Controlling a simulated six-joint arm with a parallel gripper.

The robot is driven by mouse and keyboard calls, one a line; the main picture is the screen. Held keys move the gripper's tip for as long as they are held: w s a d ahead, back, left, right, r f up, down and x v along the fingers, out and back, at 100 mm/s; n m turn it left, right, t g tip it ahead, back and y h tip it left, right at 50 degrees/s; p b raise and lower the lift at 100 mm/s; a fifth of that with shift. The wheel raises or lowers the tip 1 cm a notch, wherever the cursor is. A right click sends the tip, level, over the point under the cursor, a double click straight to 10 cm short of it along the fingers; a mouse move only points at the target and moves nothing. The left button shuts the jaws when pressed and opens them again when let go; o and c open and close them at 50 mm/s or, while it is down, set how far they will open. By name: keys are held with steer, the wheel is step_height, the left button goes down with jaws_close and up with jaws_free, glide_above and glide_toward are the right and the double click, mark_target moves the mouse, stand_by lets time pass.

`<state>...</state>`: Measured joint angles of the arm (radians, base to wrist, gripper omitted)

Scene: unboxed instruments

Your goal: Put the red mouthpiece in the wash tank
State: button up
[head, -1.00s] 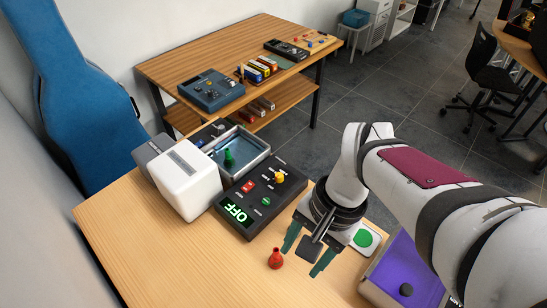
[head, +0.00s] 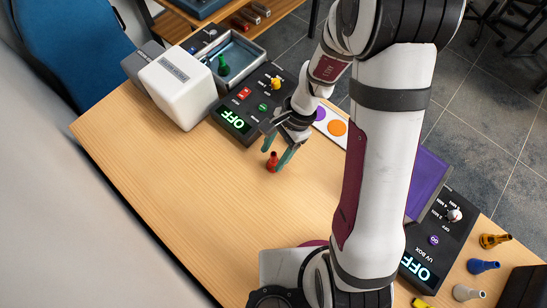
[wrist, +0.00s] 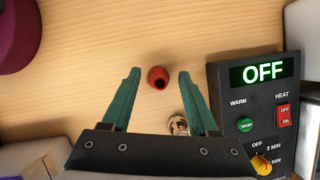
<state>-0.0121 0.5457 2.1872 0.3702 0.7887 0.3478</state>
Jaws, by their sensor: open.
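The red mouthpiece (head: 272,162) stands upright on the wooden table. In the wrist view the red mouthpiece (wrist: 158,77) shows its dark open end between my fingertips. My gripper (head: 277,150) is open around it from above, one finger on each side; in the wrist view my gripper (wrist: 158,74) has clear gaps on both sides. The wash tank (head: 262,50) is a grey-rimmed basin with bluish water at the back of the table, behind the control box. A green mouthpiece (head: 222,66) is at its near left.
The control box (head: 249,103), reading OFF, lies between the red mouthpiece and the tank. A white box (head: 178,88) stands left of it. A metallic piece (wrist: 178,124) is partly hidden by my gripper. A UV box (head: 431,240) is at right. The table's left half is clear.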

mark_target(271, 161)
steer(key=x, duration=0.4)
steer(key=shift+d+f, duration=0.15)
jaws_close()
